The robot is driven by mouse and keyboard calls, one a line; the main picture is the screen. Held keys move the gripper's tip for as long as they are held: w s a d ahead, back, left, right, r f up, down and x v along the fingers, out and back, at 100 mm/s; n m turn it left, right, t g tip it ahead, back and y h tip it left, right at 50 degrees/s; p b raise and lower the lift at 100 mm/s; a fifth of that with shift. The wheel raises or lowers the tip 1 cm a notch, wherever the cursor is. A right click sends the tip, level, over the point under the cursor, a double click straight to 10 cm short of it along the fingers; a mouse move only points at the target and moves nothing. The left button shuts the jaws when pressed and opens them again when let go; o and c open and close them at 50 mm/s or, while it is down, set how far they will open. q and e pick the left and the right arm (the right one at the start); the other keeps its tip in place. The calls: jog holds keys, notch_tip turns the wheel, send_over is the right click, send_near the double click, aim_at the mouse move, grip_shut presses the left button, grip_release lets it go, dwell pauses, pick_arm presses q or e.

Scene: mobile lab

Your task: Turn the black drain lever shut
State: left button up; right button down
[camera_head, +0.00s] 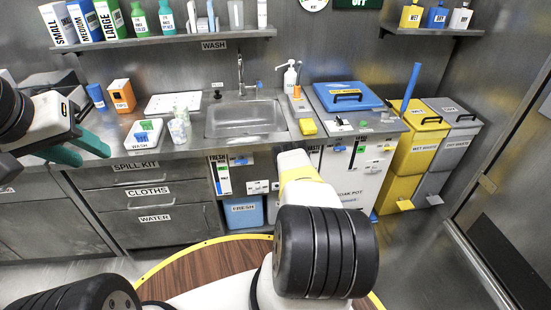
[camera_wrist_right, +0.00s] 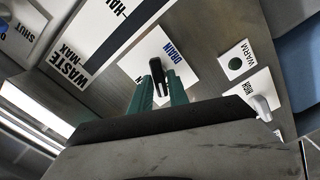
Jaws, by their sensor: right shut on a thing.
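In the right wrist view the black drain lever (camera_wrist_right: 156,68) stands out in front of a white plate marked DRAIN (camera_wrist_right: 176,58). My right gripper (camera_wrist_right: 160,84) has its green fingers on either side of the lever and is shut on it. In the head view my right arm covers that gripper and the lever. My left gripper (camera_head: 82,148) is at the left, above the counter by a white tray. Its green fingers are apart, with nothing seen between them.
A sink (camera_head: 245,118) is set in the counter. A blue lid (camera_head: 348,97) and a yellow bin (camera_head: 415,150) stand at the right.

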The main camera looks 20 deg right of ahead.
jog(key=n, duration=0.5)
jog(key=shift+a+f, duration=0.1)
jog(key=shift+a, duration=0.05)
jog(key=shift+n, duration=0.3)
dwell(0.3)
jog(key=c, duration=1.4)
grip_release()
jog(key=v, duration=0.7)
jog(key=shift+s, duration=0.35)
